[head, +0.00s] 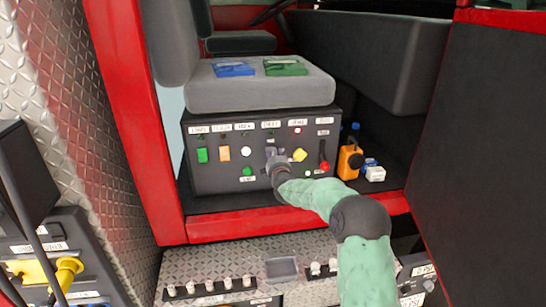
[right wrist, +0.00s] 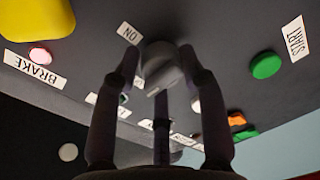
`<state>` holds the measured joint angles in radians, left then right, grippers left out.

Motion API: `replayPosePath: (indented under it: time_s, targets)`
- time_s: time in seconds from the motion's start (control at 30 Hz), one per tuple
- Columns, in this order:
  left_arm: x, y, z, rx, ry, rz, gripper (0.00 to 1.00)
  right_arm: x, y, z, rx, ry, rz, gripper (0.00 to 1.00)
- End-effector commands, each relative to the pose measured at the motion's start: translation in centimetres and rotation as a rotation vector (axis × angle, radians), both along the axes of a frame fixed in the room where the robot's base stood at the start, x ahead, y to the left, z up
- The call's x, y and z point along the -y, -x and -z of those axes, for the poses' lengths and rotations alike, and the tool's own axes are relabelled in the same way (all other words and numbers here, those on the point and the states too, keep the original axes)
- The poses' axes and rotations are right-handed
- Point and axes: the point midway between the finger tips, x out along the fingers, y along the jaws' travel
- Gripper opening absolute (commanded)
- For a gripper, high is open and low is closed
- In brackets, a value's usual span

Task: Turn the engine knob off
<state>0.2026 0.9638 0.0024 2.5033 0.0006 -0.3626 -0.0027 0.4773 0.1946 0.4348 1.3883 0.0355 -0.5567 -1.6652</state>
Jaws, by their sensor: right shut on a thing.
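The engine knob is a grey round knob (right wrist: 160,68) on a black control panel (head: 215,180) under the seat. An ON label (right wrist: 129,33) is beside the knob in the right wrist view. My right gripper (head: 275,160) reaches the panel, and its fingers hide most of the knob in the head view. My left gripper is not in view.
Near the knob are a green START button (right wrist: 266,65), a white button (head: 246,152), a yellow knob (head: 300,155) and a red-tipped lever (head: 323,164). An orange bottle (head: 349,161) stands right of the panel. A red door frame (head: 125,105) is at left.

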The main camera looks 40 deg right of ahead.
Motion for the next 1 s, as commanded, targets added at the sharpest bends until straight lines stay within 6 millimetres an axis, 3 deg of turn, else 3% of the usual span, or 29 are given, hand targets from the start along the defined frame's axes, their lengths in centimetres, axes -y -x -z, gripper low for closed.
replayPosePath:
  time_s: [0.07, 0.1, 0.17, 0.57, 0.77, 1.0]
  targets:
    - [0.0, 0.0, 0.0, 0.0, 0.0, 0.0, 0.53, 0.0, 0.1, 0.8, -0.011, -0.008, 0.001, 0.1]
    - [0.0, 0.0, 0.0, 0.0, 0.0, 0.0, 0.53, 0.0, 0.1, 0.8, -0.01, -0.009, 0.001, 0.51]
    - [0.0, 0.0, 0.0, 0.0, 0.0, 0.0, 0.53, 0.0, 0.1, 0.7, -0.01, -0.009, 0.001, 0.62]
    - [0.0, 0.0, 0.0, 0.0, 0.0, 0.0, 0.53, -0.1, 0.3, 0.1, -0.002, -0.003, 0.0, 0.62]
    - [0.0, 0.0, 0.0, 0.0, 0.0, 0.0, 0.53, -1.1, 2.2, -0.1, -0.002, -0.003, 0.0, 0.62]
    - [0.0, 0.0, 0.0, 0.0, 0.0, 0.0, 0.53, -3.0, 5.8, -0.3, -0.001, -0.003, 0.002, 0.62]
